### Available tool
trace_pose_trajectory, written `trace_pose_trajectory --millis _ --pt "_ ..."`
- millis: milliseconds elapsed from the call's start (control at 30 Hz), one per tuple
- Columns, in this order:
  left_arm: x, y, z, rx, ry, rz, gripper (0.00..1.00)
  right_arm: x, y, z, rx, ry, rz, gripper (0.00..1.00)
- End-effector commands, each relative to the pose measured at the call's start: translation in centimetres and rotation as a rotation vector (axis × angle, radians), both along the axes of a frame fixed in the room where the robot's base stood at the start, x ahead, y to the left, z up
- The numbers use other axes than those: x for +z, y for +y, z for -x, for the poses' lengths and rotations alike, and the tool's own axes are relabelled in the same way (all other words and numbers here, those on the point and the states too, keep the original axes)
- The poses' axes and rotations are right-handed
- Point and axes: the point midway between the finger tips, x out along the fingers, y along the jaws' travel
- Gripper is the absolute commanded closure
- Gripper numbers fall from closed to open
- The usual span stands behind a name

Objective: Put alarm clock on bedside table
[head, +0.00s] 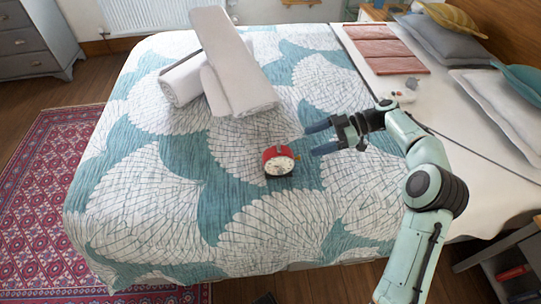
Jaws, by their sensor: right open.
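A red alarm clock (278,160) with a pale round face sits on the patterned teal and white bed cover. My right gripper (318,138) reaches in from the right, just right of the clock. Its two dark fingers are apart and point towards the clock, with nothing between them. A gap shows between the fingertips and the clock. A grey bedside table (483,266) with shelves is partly in view at the lower right corner; much of it is cut off by the picture edge. My left gripper is not in view.
Rolled white towels (228,70) are stacked on the bed behind the clock. Pillows (437,40), folded reddish cloth (385,48) and a small white item (402,92) lie towards the headboard. A wooden nightstand (373,13) stands at the far side. The front bed cover is clear.

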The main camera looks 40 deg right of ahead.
Motion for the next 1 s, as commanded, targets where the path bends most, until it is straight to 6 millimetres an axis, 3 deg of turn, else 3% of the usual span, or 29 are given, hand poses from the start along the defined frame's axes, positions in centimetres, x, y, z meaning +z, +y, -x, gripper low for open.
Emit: trace_pose_trajectory --millis 300,633,800,1000 --pt "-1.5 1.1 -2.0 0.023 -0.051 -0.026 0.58 -2.4 4.8 -2.6 0.005 0.001 -0.002 0.21" --pt "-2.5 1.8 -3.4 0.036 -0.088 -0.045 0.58 -3.6 7.3 -4.1 0.005 0.0 -0.001 0.21" --pt "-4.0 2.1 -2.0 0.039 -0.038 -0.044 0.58 -4.5 9.2 -5.3 0.003 0.002 -0.003 0.21" --pt "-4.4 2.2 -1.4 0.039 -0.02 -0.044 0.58 -4.7 10.0 -5.7 0.001 0.0 0.0 0.21"
